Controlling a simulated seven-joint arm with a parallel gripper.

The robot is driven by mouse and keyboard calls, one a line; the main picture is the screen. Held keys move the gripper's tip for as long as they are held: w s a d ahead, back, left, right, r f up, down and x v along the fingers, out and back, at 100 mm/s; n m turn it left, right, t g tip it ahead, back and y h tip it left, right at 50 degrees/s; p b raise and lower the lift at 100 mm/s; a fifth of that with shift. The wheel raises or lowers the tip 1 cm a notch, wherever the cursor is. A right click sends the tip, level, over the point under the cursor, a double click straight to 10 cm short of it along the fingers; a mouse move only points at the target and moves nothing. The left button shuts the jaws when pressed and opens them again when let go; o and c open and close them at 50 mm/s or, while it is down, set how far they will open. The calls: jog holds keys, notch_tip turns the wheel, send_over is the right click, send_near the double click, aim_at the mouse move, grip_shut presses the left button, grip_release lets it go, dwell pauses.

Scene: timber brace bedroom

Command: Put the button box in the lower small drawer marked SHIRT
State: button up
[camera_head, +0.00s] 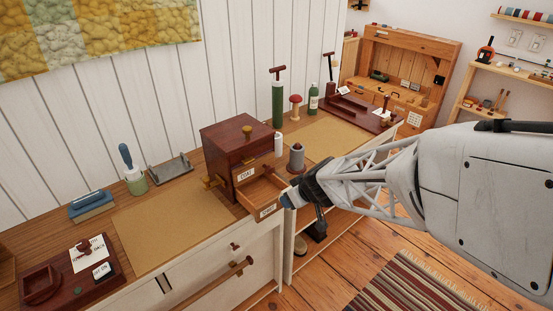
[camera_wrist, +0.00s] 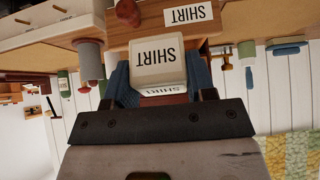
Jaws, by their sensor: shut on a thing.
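The button box (camera_wrist: 160,65) is a small pale box labelled SHIRT, seen upside down in the wrist view. My gripper (camera_wrist: 162,82) is shut on it, with a blue fingertip on each side. In the head view my gripper (camera_head: 289,200) is just right of the lower small drawer's front, and the box is hidden there. The lower small drawer (camera_head: 267,211), marked SHIRT, is pulled out of a dark brown cabinet (camera_head: 227,138), and its visible inside looks empty. Its SHIRT label (camera_wrist: 190,15) also shows beyond the box in the wrist view.
The upper drawer (camera_head: 246,174), marked COAT, sits above the open one. A grey-topped spool (camera_head: 296,158) stands close right of the cabinet. A green bottle-like cylinder (camera_head: 278,105) stands behind. Tan mats (camera_head: 170,222) lie on the counter, with clear room left of the cabinet.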

jog(key=shift+w+a+f, duration=0.5)
jog(key=shift+w+a, duration=0.8)
jog(key=shift+w+a+f, duration=0.45)
jog(key=shift+w+a, duration=0.8)
jog(key=shift+w, duration=0.05)
jog(key=shift+w+a+f, duration=0.5)
jog(key=shift+w+a, duration=0.8)
jog(key=shift+w+a+f, duration=0.15)
jog(key=shift+a+f, duration=0.05)
jog(key=shift+f, duration=0.55)
jog(key=shift+w+a+f, duration=0.15)
jog(key=shift+f, duration=0.55)
jog(key=shift+w+a+r+g+h, duration=0.1)
jog(key=shift+w+a+g+h, duration=0.05)
jog(key=shift+g+h, duration=1.05)
jog(key=shift+f, duration=0.75)
jog(key=shift+f, duration=0.15)
